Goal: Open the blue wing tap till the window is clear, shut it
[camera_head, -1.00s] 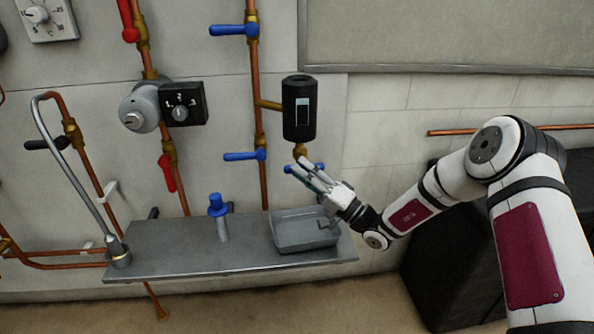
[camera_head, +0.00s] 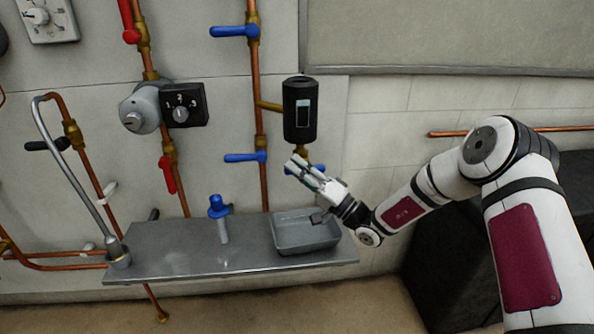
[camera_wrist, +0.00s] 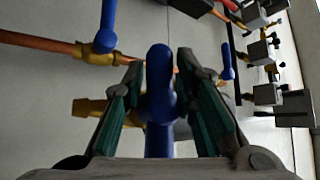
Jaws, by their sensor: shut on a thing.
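The blue wing tap (camera_wrist: 160,85) stands between the teal-padded fingers of my gripper (camera_wrist: 160,105) in the wrist view. My gripper (camera_head: 297,165) is shut on it, just below the black canister (camera_head: 300,122). In the head view my fingers hide most of the tap; a bit of blue (camera_head: 318,168) shows to their right. A brass fitting (camera_wrist: 92,107) is left of the tap in the wrist view.
A grey tray (camera_head: 290,250) sits on the metal shelf (camera_head: 180,262) below my gripper. Other blue lever taps (camera_head: 240,157) (camera_head: 232,31) are on the copper pipe to the left. A blue-topped post (camera_head: 218,206) stands on the shelf.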

